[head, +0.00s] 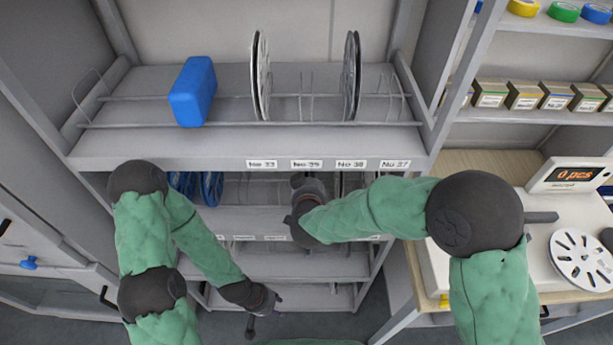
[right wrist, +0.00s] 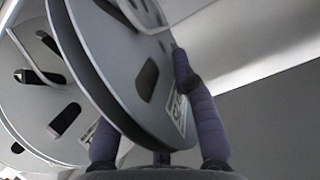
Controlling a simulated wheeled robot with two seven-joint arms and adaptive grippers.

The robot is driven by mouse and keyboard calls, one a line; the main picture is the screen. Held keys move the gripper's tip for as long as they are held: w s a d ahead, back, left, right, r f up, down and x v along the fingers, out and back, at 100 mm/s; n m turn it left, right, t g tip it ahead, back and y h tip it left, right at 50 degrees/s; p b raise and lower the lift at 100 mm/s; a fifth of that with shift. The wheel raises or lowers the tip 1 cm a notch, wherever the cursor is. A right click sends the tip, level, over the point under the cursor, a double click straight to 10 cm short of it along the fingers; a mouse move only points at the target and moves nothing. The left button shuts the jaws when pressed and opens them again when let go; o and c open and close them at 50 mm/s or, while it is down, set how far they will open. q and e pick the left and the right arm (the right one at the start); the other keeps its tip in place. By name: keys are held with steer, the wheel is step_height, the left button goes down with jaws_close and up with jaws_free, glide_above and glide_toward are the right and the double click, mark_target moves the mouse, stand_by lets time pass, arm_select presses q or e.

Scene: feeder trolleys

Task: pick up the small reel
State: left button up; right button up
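In the right wrist view a grey slotted reel (right wrist: 140,75) stands tilted between the fingers of my right gripper (right wrist: 150,105). The right finger is close to the reel's right face. The left finger is partly hidden behind the reel, and I cannot tell whether either finger touches it. In the head view my right gripper (head: 303,210) reaches into the second shelf level; its fingertips and the reel there are mostly hidden by the arm. My left gripper (head: 265,312) is open and empty, low in front of the rack.
The top shelf (head: 225,143) holds a blue block (head: 193,92), a pale reel (head: 261,75) and a dark grey reel (head: 351,75). Blue reels (head: 211,188) stand on the level below. At right, a white reel (head: 583,258) lies by a display (head: 568,175).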

jaws_close()
